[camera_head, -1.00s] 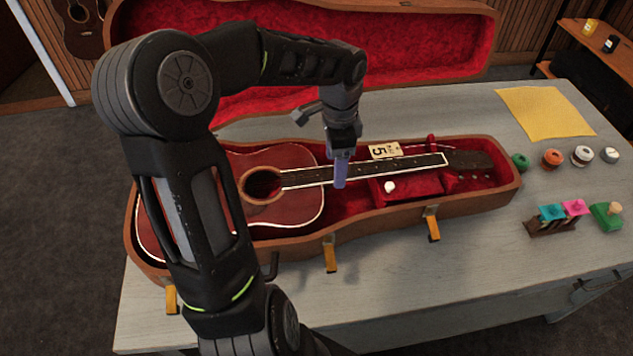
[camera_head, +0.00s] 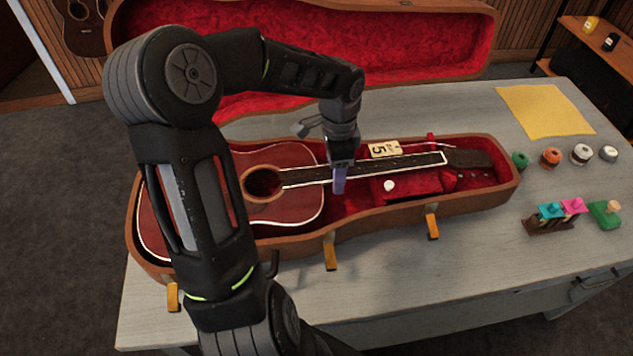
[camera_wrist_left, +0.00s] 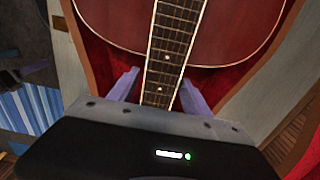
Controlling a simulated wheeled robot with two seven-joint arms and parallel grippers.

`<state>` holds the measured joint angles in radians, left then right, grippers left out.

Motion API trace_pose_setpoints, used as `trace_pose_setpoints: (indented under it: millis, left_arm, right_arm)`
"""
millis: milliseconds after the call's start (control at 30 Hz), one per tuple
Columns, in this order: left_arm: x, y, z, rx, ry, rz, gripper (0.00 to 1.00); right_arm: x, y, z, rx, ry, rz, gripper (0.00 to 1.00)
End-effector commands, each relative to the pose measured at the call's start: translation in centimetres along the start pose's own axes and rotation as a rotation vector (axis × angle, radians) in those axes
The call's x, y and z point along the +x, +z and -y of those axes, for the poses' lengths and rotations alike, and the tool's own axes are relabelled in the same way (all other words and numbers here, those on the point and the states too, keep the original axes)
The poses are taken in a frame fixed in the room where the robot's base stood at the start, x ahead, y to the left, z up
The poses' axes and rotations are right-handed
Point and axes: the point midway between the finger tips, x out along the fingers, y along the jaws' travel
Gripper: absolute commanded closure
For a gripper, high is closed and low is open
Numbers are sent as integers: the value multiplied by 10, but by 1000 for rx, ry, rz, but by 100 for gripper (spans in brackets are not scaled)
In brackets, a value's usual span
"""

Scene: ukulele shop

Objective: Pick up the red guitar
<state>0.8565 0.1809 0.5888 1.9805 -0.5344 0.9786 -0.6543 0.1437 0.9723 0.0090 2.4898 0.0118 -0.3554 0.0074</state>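The red guitar (camera_head: 290,212) lies in an open brown case (camera_head: 385,222) with red lining. Its dark neck (camera_head: 400,165) points right, and my arm hides part of its body. My left gripper (camera_head: 339,178) points down at the neck, close to where it meets the body. In the left wrist view, the gripper's two purple fingers (camera_wrist_left: 161,88) are apart, one on each side of the neck (camera_wrist_left: 164,62). The red body (camera_wrist_left: 225,35) shows beyond them. I cannot tell whether the fingers touch the neck. My right gripper is not in view.
The case stands on a grey table (camera_head: 480,252), its lid (camera_head: 400,45) open at the back. A tag (camera_head: 385,149) and a small white thing (camera_head: 389,186) are in the case. Spools (camera_head: 550,157), small coloured items (camera_head: 572,206) and a yellow cloth (camera_head: 545,110) lie right.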

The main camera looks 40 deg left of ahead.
Motion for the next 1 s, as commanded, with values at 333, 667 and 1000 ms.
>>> trace_pose_setpoints:
  millis: [333,667,1000]
  left_arm:
    - [0,0,0,0,0,0,73]
    - [0,0,0,0,0,0,100]
    - [0,0,0,0,0,0,100]
  right_arm:
    - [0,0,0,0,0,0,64]
    - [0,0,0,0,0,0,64]
    - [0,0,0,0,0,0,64]
